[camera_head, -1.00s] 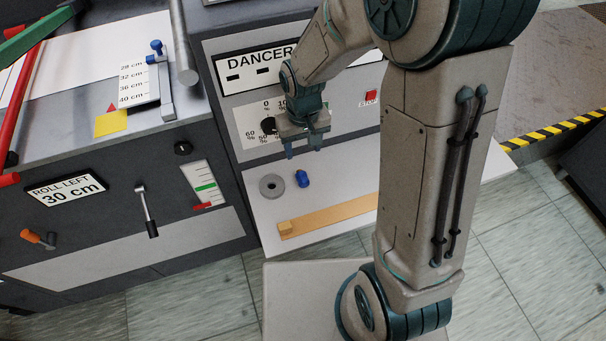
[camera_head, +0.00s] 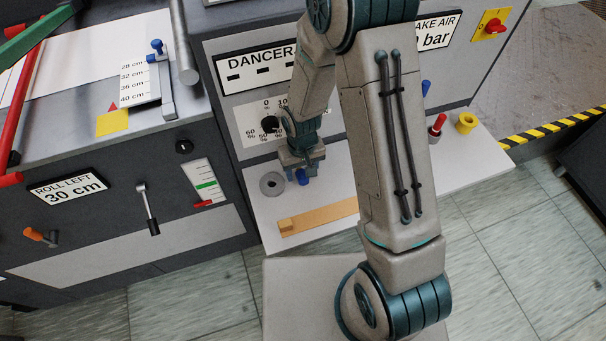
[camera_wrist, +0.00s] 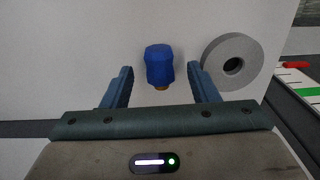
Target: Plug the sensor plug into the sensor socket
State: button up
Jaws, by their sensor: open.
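A small blue piece with a copper-coloured end, which looks like the sensor plug (camera_wrist: 159,65), stands out against the white shelf in the wrist view. It also shows in the head view (camera_head: 302,177), partly covered by my gripper (camera_head: 304,170). In the wrist view my gripper (camera_wrist: 162,78) is open, with one finger on each side of the blue piece and clear gaps to both. I cannot tell how far above the shelf the fingers are. No part is clearly marked as the sensor socket. A grey ring with a dark hole (camera_wrist: 214,52) lies right of the gripper there.
The white shelf (camera_head: 262,222) also carries an orange bar (camera_head: 318,217). Further right are a red-topped piece (camera_head: 437,124) and a yellow ring-shaped piece (camera_head: 466,122). The DANCER panel (camera_head: 262,62) rises behind the shelf. My own arm covers part of the shelf and panel.

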jog(key=shift+f, duration=0.5)
jog(key=c, duration=1.1)
jog(key=shift+o, duration=0.2)
jog(key=shift+r, duration=0.1)
